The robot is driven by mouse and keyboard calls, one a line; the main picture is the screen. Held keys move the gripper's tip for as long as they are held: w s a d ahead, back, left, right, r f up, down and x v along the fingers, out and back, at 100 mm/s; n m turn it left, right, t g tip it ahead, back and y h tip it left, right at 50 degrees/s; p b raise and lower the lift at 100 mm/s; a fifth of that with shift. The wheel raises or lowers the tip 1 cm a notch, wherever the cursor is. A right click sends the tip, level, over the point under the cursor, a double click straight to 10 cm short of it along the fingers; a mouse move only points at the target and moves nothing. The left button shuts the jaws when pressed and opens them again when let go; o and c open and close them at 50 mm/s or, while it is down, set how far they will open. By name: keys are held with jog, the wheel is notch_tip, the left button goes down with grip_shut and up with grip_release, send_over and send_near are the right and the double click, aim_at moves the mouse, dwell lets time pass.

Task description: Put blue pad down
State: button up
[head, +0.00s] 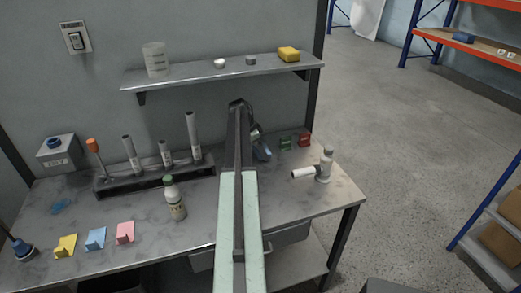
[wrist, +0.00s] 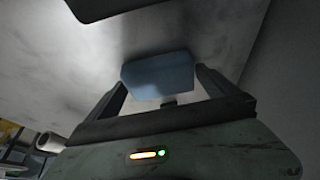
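The blue pad (wrist: 158,76) is a rounded block between the two fingers of my gripper (wrist: 160,82) in the wrist view. Both fingertips meet its side edges, so my gripper is shut on it. In the head view the pad (head: 263,151) shows just right of my arm's end, above the back part of the workbench (head: 275,205). My arm hides part of the gripper there.
A green box (head: 285,143) and a red box (head: 305,140) stand right of the pad. A tube rack (head: 155,183) and bottle (head: 174,199) are left. A wall shelf (head: 220,73) hangs above.

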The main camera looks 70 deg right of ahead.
jog(key=shift+r, duration=0.15)
jog(key=shift+r+p, duration=0.3)
jog(key=shift+p, duration=0.1)
jog(key=p+v, duration=0.6)
jog(key=v, duration=0.1)
